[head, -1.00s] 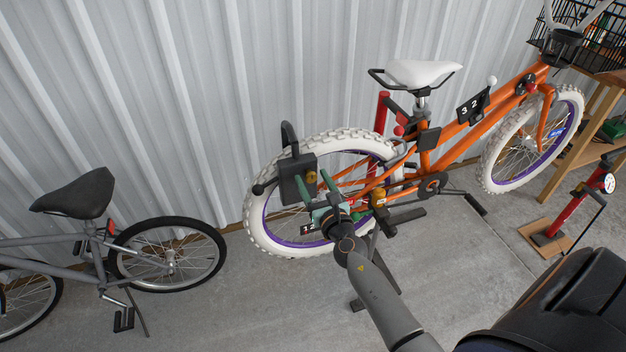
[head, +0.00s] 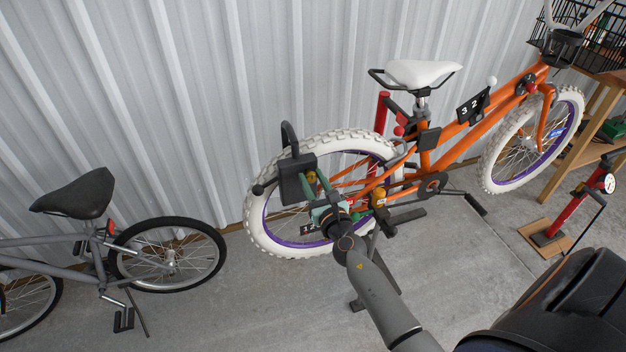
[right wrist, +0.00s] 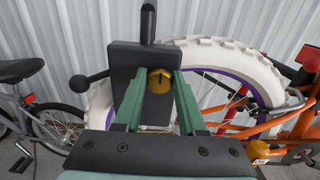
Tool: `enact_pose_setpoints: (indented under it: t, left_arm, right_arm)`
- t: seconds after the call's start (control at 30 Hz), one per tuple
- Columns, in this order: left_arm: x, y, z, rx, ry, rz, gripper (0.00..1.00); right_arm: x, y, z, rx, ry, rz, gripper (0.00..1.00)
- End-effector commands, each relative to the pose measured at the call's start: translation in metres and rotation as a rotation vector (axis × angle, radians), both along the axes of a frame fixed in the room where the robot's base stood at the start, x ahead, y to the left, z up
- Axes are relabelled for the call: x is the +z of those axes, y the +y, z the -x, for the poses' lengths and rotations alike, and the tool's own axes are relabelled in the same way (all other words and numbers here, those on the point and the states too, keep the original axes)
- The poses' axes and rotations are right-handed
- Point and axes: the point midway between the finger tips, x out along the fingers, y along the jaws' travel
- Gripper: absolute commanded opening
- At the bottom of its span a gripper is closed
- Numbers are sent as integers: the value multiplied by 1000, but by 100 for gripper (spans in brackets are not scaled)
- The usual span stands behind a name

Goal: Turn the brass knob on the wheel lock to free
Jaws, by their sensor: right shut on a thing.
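The wheel lock (head: 291,180) is a dark box with a shackle at its top and a black ball-ended lever at its left. It sits at the rear wheel of the orange bike (head: 455,131). The brass knob (right wrist: 159,80) is on the lock's front face, between the green fingers of my right gripper (right wrist: 161,87). In the head view my right gripper (head: 317,183) reaches up to the lock from below right and is shut on the knob. The fingers hide part of the knob in the head view. My left gripper is not in view.
A grey bike (head: 92,240) stands at the left. A red floor pump (head: 574,210) stands on a wooden base at the right, near a wooden bench (head: 584,128). A corrugated metal wall (head: 200,90) is close behind the bikes. The concrete floor between the bikes is clear.

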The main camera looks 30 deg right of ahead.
Motion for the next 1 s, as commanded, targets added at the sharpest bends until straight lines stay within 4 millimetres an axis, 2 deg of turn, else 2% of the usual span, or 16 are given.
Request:
enact_pose_setpoints:
  t: [0.47, 1.0]
  left_arm:
    - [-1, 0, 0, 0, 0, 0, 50]
    - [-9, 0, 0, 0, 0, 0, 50]
  right_arm:
    - [-1, 0, 0, 0, -15, -66, 0]
    - [-2, -1, 1, 0, -119, -504, 0]
